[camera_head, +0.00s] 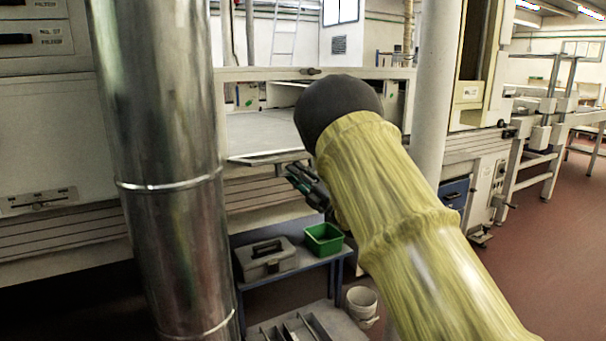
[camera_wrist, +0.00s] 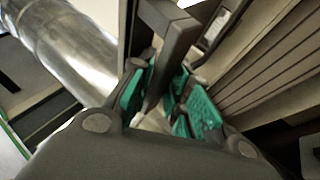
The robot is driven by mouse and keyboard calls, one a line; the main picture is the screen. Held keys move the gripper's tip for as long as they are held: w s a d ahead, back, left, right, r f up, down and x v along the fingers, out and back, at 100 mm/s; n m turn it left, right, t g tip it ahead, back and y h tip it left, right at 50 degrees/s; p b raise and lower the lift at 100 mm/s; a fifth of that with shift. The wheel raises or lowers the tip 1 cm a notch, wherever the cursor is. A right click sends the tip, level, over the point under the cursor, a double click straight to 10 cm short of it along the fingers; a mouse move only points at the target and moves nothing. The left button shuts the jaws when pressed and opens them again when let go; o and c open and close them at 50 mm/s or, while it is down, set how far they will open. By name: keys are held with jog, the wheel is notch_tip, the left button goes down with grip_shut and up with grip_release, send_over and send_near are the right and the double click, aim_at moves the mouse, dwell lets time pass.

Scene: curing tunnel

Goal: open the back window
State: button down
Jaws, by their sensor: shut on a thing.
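The window (camera_head: 312,73) is a pale framed pane in the machine's side, with a small dark knob (camera_head: 311,71) on its top rail. A flat grey surface shows through its frame. My gripper (camera_head: 303,185) is low in front of the sill, at the lower edge of this opening, partly hidden by my yellow-sleeved arm. In the wrist view, the green-padded fingers of my gripper (camera_wrist: 165,98) are shut on a grey-brown bar-like handle (camera_wrist: 172,40). The handle's far end and where it joins the window cannot be made out.
A shiny metal duct (camera_head: 165,150) stands close on the left, and a pale post (camera_head: 435,85) on the right. Below are a blue-framed shelf with a grey toolbox (camera_head: 266,262) and green bin (camera_head: 323,239), and a white bucket (camera_head: 362,303). Red floor is clear at right.

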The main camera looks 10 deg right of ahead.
jog(key=shift+f, duration=0.3)
jog(key=c, duration=1.3)
grip_release()
jog(key=shift+w, duration=0.1)
jog(key=shift+d+f, duration=0.1)
jog(key=v, duration=1.2)
jog(key=shift+f, duration=0.1)
